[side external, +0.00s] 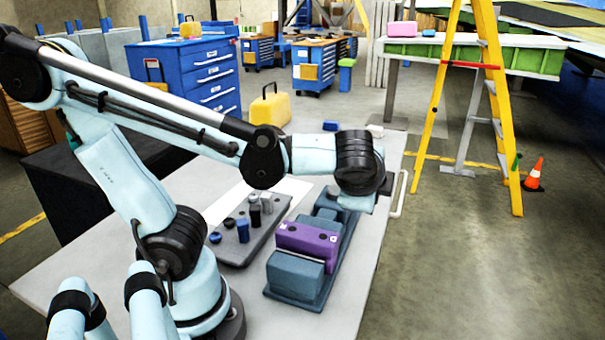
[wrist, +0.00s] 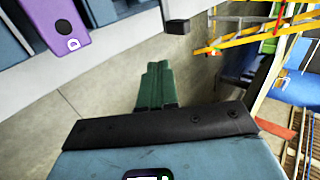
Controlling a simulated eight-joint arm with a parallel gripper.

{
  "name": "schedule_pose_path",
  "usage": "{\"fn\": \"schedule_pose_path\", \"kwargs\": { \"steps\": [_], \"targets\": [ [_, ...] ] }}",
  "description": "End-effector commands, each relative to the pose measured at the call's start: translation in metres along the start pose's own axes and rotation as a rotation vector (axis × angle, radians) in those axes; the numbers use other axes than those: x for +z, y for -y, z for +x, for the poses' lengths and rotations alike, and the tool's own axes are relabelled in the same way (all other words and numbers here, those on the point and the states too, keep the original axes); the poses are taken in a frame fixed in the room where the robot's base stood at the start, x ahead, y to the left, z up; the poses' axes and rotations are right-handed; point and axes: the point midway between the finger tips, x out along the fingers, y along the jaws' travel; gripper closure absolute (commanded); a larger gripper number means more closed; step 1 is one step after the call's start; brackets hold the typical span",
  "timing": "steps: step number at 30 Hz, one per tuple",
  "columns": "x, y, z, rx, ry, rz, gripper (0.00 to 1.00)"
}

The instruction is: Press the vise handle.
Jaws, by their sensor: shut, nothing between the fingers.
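The vise (side external: 298,283) is a long blue-grey body on the table, with a purple block (side external: 306,240) set in it. In the wrist view the purple block (wrist: 62,22) is at the upper left, beside part of the vise (wrist: 105,10). A black block (wrist: 177,26) on a grey bar at the top looks like the vise handle. My gripper (wrist: 158,68) is shut and empty, its green fingers together below that block in the picture, with a visible gap. In the side view my gripper (side external: 389,184) is beyond the vise near the right table edge, partly hidden by my wrist.
A dark tray (side external: 235,245) with several pegs lies left of the vise. A pale loop (side external: 400,195) shows at the right table edge; I cannot tell what it belongs to. A yellow case (side external: 270,108) stands behind. A yellow ladder (side external: 505,120) is on the floor at right.

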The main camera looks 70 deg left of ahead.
Motion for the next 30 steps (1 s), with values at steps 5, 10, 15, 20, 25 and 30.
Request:
{"fn": "schedule_pose_path", "kwargs": {
  "steps": [5, 10, 15, 20, 25, 30],
  "targets": [
    [0.000, 0.000, 0.001, 0.001, 0.000, -0.002, 1.00],
    [0.000, 0.000, 0.012, 0.002, 0.002, -0.004, 1.00],
    [0.000, 0.000, 0.034, 0.002, 0.002, -0.006, 1.00],
    [0.000, 0.000, 0.056, 0.002, 0.001, -0.005, 1.00],
    [0.000, 0.000, 0.077, 0.002, 0.001, -0.006, 1.00],
    [0.000, 0.000, 0.096, 0.002, 0.001, -0.005, 1.00]
  ]
}}
